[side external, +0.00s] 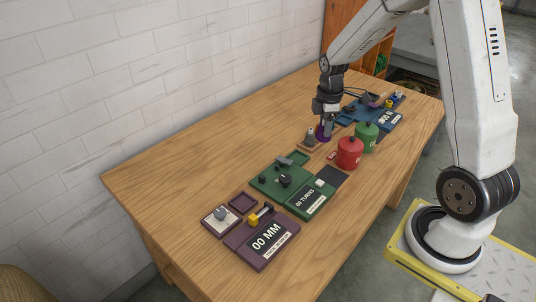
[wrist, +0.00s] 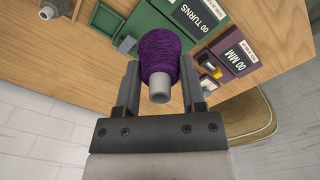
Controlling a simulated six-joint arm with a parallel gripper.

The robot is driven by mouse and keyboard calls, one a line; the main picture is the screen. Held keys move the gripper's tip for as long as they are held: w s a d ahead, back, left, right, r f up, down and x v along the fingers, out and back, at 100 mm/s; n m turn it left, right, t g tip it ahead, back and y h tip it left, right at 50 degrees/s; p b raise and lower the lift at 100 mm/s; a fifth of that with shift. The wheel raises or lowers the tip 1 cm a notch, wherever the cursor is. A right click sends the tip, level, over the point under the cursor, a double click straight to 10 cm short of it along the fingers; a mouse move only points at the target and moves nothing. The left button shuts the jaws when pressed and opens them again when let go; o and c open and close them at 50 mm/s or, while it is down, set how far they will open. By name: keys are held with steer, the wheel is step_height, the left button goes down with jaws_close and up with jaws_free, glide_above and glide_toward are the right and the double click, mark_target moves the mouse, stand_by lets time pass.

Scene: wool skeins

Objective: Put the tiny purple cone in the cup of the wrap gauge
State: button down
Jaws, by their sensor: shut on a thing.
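My gripper (side external: 325,119) is shut on the purple wool cone (side external: 322,134), over the far part of the table. In the wrist view the cone (wrist: 162,48) sits between the two fingers (wrist: 160,72), its grey core end facing the camera. Three instrument boards lie on the table: a purple one marked 00 MM (side external: 281,245), a green one marked 00 TURNS (side external: 268,184) and a blue one (side external: 370,112) at the far end. I cannot tell from the small lettering which is the wrap gauge, and its cup is not clear.
A grey cone (side external: 310,134) stands just left of the held cone. Small trays lie beside the boards. The table's left side is clear up to the white brick wall.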

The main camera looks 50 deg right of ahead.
steer(key=w+a+f+n, duration=0.1)
steer(key=w+a+f, duration=0.1)
steer(key=w+a, duration=0.2)
steer(key=w+a+f+n, duration=0.1)
steer(key=w+a, duration=0.3)
steer(key=a, duration=0.6)
steer(key=w+a+f+n, duration=0.2)
steer(key=w+a+f, duration=0.2)
steer(key=a, duration=0.3)
steer(key=shift+a, duration=0.35)
steer(key=shift+f, duration=0.3)
steer(key=shift+f, duration=3.4)
steer(key=shift+f, duration=1.6)
jaws_free()
steer(key=shift+r, duration=0.1)
